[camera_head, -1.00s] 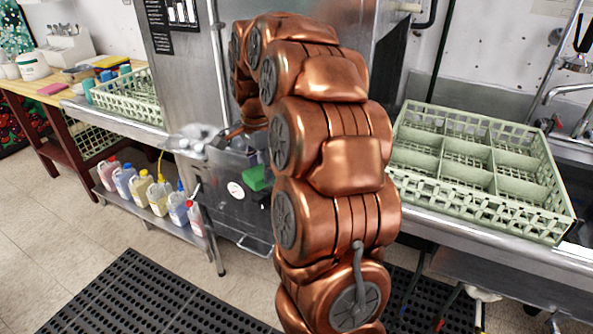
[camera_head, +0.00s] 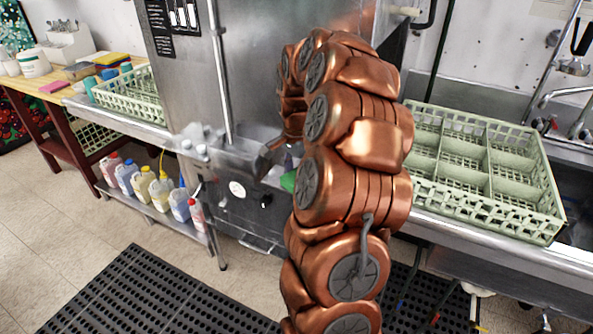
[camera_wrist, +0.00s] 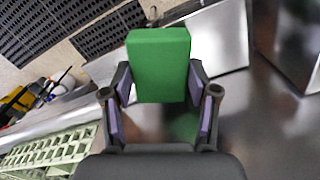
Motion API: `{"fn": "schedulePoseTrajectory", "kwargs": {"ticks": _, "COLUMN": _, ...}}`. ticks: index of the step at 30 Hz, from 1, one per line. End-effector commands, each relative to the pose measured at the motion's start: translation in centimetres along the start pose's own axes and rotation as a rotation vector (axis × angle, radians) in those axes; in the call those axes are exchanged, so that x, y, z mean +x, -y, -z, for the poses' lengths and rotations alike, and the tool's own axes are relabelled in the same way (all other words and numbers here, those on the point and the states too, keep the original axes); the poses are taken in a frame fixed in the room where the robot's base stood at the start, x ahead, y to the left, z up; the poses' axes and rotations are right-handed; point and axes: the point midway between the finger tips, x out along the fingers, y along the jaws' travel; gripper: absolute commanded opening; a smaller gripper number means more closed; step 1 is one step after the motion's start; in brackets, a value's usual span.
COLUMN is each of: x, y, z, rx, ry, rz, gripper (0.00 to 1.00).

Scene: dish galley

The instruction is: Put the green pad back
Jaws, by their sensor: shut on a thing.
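My gripper (camera_wrist: 159,80) is shut on the green pad (camera_wrist: 158,52), with one finger on each side of it. The pad is a plain green block that sticks out beyond the fingertips in the wrist view. In the head view only a small part of the pad (camera_head: 288,181) shows, beside my copper arm, in front of the steel dish machine. My arm hides most of the gripper there. The pad is held in the air, apart from any surface that I can see.
A pale green compartment rack (camera_head: 548,230) stands on the right counter. Another rack (camera_head: 150,112) stands on the left counter, near a wooden table (camera_head: 22,84) with coloured pads and tubs. Several bottles (camera_head: 160,195) stand on a low shelf. Black mats (camera_head: 150,300) cover some floor.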

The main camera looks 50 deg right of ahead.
Motion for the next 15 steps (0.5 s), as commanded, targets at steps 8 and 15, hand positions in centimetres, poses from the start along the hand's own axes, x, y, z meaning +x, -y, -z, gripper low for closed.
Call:
{"fn": "schedulePoseTrajectory", "kwargs": {"ticks": 8, "x": 0.56, "y": 0.10, "z": 0.05, "rx": 0.001, "ry": -0.001, "rz": 0.005, "gripper": 0.21}}
{"fn": "schedulePoseTrajectory", "kwargs": {"ticks": 15, "x": 0.59, "y": 0.09, "z": 0.03, "rx": 0.001, "ry": -0.001, "rz": 0.004, "gripper": 0.76}}
